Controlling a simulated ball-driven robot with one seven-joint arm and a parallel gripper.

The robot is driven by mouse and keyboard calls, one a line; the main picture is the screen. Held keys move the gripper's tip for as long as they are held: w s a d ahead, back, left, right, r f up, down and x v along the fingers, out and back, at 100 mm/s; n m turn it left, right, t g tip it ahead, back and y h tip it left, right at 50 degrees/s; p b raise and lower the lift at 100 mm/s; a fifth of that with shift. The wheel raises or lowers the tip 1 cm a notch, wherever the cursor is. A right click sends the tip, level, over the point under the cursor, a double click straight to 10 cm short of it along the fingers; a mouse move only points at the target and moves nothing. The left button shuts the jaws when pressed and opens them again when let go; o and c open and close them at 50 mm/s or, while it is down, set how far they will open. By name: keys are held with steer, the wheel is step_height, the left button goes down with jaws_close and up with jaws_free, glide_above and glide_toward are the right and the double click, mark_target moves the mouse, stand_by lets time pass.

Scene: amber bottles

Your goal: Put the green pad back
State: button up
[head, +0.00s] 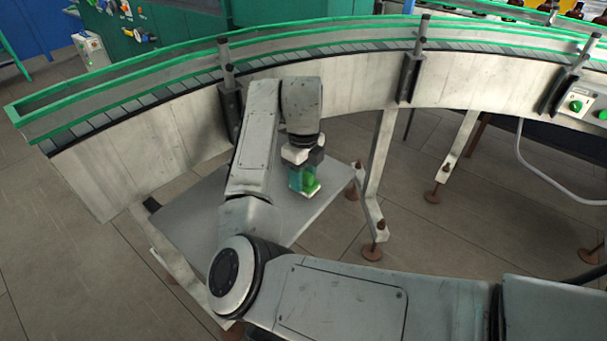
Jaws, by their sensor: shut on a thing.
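The green pad (309,184) is a small green block with a pale lower edge, in the middle of the head view. My gripper (303,175) points down and is shut on the green pad. The fingers partly hide the pad's upper part. The pad is over the right part of a low grey table (197,218). I cannot tell whether its underside touches the tabletop.
A curved conveyor (330,45) with green rails runs behind and above the table. Its support legs (378,180) stand just to the right. The visible left part of the tabletop is bare. A control box (580,105) with a green button is at the far right.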

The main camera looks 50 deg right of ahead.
steer(key=shift+f, duration=0.1)
steer(key=o, duration=1)
step_height(320, 180, up, 12)
steer(key=shift+r+p, duration=0.15)
steer(key=shift+p, duration=0.35)
